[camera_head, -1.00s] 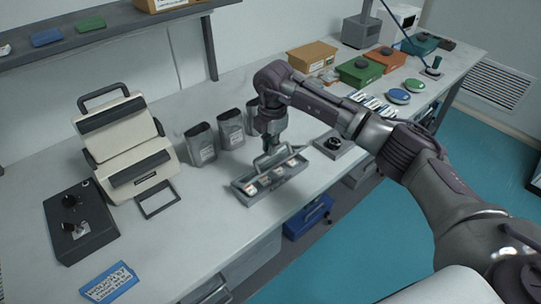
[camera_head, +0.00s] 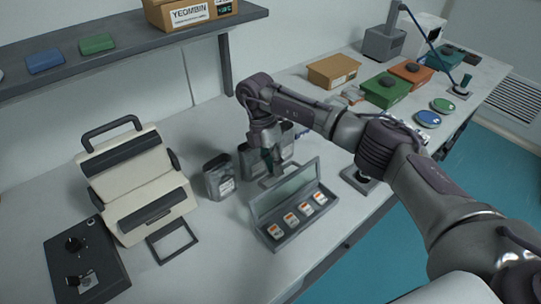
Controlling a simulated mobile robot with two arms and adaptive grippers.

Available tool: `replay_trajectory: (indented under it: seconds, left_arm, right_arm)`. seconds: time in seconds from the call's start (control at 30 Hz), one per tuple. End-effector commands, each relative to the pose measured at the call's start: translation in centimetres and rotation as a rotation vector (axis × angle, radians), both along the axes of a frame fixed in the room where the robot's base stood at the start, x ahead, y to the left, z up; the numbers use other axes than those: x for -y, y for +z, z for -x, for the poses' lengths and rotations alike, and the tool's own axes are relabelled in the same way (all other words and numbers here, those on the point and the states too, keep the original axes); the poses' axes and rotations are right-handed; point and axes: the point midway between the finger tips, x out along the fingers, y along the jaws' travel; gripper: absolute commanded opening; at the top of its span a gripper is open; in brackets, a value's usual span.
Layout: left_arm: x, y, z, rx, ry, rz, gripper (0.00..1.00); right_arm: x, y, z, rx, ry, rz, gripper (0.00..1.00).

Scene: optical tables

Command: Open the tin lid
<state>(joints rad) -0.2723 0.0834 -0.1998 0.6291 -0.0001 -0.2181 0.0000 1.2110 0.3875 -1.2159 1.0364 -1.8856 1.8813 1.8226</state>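The grey tin (camera_head: 276,240) sits near the front edge of the worktable. Its hinged lid (camera_head: 285,188) stands raised at the back, with a pale panel inside a grey frame. Several small white and orange packs lie in a row in the tin. My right gripper (camera_head: 268,172) points down just behind the lid's top edge. Its fingertips are small and partly hidden there, so I cannot tell whether they are open or touch the lid. My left gripper is not in view.
Grey canisters (camera_head: 219,178) stand close behind and left of the tin, by my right gripper. A cream case (camera_head: 137,183) and a black control box (camera_head: 85,262) are at left. Green (camera_head: 386,90) and orange (camera_head: 411,72) boxes stand at back right.

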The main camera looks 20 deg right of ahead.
Motion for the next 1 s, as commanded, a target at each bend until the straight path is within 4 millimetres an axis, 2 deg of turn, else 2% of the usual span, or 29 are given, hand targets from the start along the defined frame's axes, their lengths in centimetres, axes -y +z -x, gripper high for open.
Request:
replay_trajectory:
  seconds: [0.03, 0.13, 0.3, 0.37, 0.47, 0.5, 0.67, 1.0]
  left_arm:
    - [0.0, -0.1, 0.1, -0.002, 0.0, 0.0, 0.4]
    - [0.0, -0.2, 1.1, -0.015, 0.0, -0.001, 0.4]
    - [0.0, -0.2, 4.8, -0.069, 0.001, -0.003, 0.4]
    - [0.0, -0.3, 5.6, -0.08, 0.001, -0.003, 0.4]
    - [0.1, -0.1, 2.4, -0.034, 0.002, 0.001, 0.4]
    - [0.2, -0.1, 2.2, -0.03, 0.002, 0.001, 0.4]
    - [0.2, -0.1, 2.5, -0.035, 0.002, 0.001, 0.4]
    - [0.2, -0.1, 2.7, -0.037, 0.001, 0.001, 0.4]
  right_arm:
    - [0.2, -0.8, 0.6, -0.021, -0.001, 0.008, 0.36]
    - [0.3, -0.7, 0.5, -0.019, -0.002, 0.009, 0.37]
    - [0.3, -0.5, 0.4, -0.014, -0.002, 0.007, 0.37]
    - [0.2, -0.5, 0.4, -0.013, -0.002, 0.006, 0.37]
    - [0.2, -0.3, 0.3, -0.01, -0.002, 0.005, 0.37]
    - [0.2, -0.1, 0.2, -0.009, -0.001, 0.006, 0.37]
    - [-0.1, 2.0, -0.4, -0.005, -0.002, 0.004, 0.37]
    - [-0.8, 8.7, -2.2, -0.006, -0.004, 0.007, 0.37]
